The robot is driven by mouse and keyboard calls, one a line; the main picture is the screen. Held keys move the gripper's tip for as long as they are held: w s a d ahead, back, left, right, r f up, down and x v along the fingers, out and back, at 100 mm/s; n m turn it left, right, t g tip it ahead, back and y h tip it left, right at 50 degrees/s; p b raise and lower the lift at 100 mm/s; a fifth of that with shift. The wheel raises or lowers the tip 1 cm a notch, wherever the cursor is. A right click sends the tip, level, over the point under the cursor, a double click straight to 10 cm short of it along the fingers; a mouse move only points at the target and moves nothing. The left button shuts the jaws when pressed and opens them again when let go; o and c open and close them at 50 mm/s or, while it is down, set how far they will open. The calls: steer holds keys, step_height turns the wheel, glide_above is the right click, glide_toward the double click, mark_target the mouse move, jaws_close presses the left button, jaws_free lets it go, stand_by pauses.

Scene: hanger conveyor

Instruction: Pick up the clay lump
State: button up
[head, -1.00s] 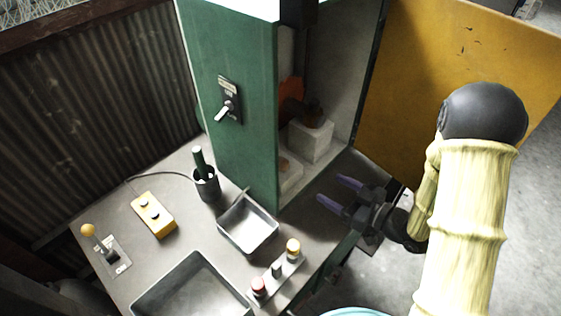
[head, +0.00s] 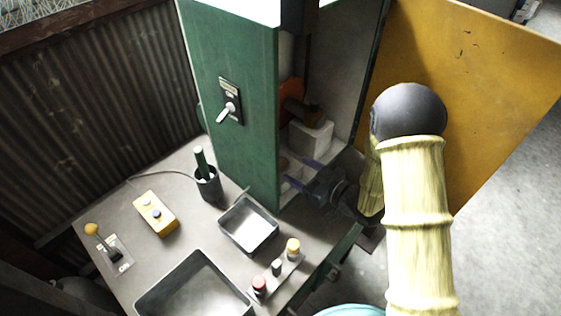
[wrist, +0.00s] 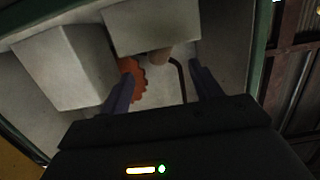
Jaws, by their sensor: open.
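A small brown lump, which looks like the clay lump (head: 284,163), sits on a low pale block (head: 291,180) inside the green cabinet (head: 240,150). It also shows in the wrist view (wrist: 160,57), against the pale block and between the lines of my two fingers. My gripper (head: 297,172) reaches into the cabinet's opening from the right, with its purple fingers spread. In the wrist view my gripper (wrist: 162,72) is open, with nothing held between the fingers. The lump is partly hidden behind the cabinet's edge and my fingers in the head view.
A taller pale block (head: 311,137) stands behind, with an orange toothed disc (head: 292,92) and a brown cylinder near it. The yellow door (head: 460,100) is swung open on the right. Metal trays (head: 249,224) and a button strip (head: 276,268) occupy the bench.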

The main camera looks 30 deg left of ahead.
mark_target(286, 165)
steer(key=shift+f+p+x, duration=0.15)
steer(key=shift+p+x, duration=0.1)
steer(key=shift+x, duration=1.05)
steer(key=shift+f+p+x, duration=0.15)
steer(key=shift+p+x, duration=0.05)
steer(key=shift+x, duration=1.1)
steer(key=shift+s, duration=0.1)
steer(key=c, duration=1.1)
steer(key=shift+r, duration=0.15)
step_height(286, 165, up, 10)
